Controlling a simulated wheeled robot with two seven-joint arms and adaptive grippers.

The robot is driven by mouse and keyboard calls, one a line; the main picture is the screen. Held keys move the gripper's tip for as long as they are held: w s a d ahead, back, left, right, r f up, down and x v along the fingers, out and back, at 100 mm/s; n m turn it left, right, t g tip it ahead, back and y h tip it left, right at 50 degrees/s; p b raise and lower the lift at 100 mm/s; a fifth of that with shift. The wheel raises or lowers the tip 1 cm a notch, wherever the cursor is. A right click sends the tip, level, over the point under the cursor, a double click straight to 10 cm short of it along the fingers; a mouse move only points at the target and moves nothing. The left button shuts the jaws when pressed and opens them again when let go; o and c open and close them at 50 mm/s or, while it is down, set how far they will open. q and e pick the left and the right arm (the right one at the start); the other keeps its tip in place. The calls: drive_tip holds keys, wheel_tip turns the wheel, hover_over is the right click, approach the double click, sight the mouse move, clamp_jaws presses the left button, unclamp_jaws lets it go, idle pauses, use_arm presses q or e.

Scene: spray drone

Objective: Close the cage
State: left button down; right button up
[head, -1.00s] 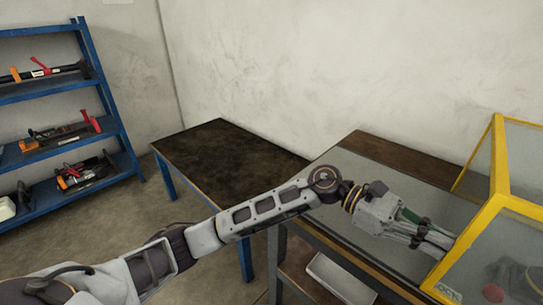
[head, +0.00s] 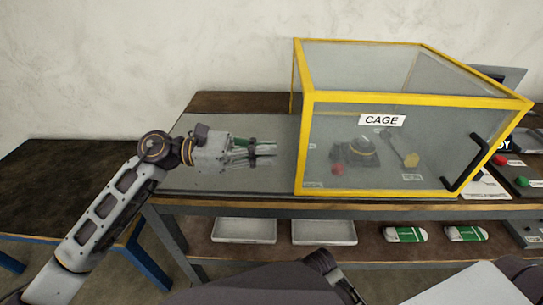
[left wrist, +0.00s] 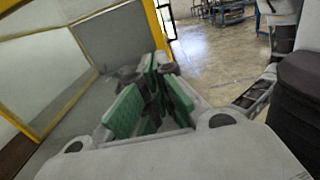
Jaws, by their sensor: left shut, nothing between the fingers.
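The cage (head: 400,98) is a clear-walled box with a yellow frame and a "CAGE" label, standing on the table in the head view. A black handle (head: 467,163) is near the right edge of its front panel. The front panel spans the front; I cannot tell whether it is fully shut. My left gripper (head: 268,150) is shut and empty, just left of the cage, its tips near the left side. In the left wrist view, the cage's yellow post (left wrist: 156,28) rises beyond the gripper's green-padded fingers (left wrist: 150,90). My right gripper is not in view.
Inside the cage are a dark device (head: 352,155) and a yellow part (head: 411,160). Red (head: 499,160) and green (head: 522,181) buttons are right of it. Two trays (head: 323,232) lie on the lower shelf. The grey tabletop (head: 200,178) left of the cage is clear.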

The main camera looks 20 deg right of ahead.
use_arm(q)
drive_tip(key=v, duration=0.9)
drive_tip(key=shift+a, duration=0.25)
drive_tip(key=shift+w, duration=0.1)
